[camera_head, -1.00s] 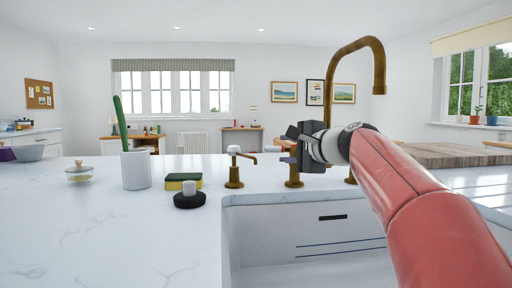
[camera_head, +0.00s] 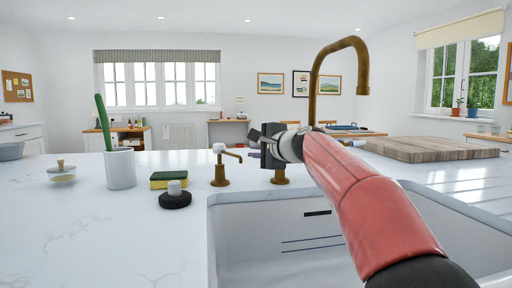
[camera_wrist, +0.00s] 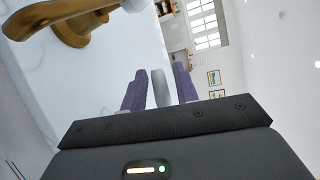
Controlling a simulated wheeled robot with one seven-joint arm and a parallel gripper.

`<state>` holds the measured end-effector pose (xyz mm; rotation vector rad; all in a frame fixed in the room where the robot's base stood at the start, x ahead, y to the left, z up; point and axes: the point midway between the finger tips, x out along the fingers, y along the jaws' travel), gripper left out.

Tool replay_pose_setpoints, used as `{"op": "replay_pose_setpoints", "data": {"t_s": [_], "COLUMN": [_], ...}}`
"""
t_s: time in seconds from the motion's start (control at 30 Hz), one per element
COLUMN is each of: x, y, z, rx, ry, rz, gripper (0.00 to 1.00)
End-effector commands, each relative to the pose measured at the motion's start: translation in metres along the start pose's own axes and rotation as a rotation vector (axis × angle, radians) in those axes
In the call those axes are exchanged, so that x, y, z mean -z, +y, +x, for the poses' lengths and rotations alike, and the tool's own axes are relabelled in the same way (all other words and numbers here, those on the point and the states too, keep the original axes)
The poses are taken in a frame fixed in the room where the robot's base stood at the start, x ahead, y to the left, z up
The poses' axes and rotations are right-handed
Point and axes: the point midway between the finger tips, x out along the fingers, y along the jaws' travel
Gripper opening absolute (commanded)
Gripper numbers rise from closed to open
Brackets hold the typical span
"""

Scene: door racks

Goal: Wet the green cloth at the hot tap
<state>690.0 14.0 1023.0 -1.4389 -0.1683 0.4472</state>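I see no green cloth in either view. The tall brass spout (camera_head: 345,45) arches up behind the sink (camera_head: 300,225). A short brass fitting with a white top and a side arm (camera_head: 220,168) stands behind the sink's left corner. A second brass base (camera_head: 280,176) shows just below my gripper, which hides its top. No hot or cold mark is readable. My gripper (camera_head: 255,142) is above the counter, pointing left. In the wrist view its purple fingers (camera_wrist: 160,90) are apart, with a narrow pale shape between them; I cannot tell whether they touch it. Brass parts (camera_wrist: 70,20) show close by.
A wooden board (camera_head: 430,150) lies right. The front-left counter is clear.

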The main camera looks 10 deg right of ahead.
Motion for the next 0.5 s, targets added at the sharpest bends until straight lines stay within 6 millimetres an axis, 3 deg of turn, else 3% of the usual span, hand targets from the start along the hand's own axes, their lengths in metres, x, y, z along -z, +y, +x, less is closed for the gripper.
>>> {"op": "replay_pose_setpoints", "data": {"t_s": [0.03, 0.2, 0.5], "x": [0.0001, 0.0001, 0.0009], "y": [0.0, 0.0001, 0.0014], "z": [-0.0001, -0.0002, -0.0006], "rx": [0.0, 0.0, -0.002], "ry": [0.0, 0.0, -0.01], "rz": [0.0, 0.0, -0.001], "gripper": [0.23, 0.01, 0.0]}}
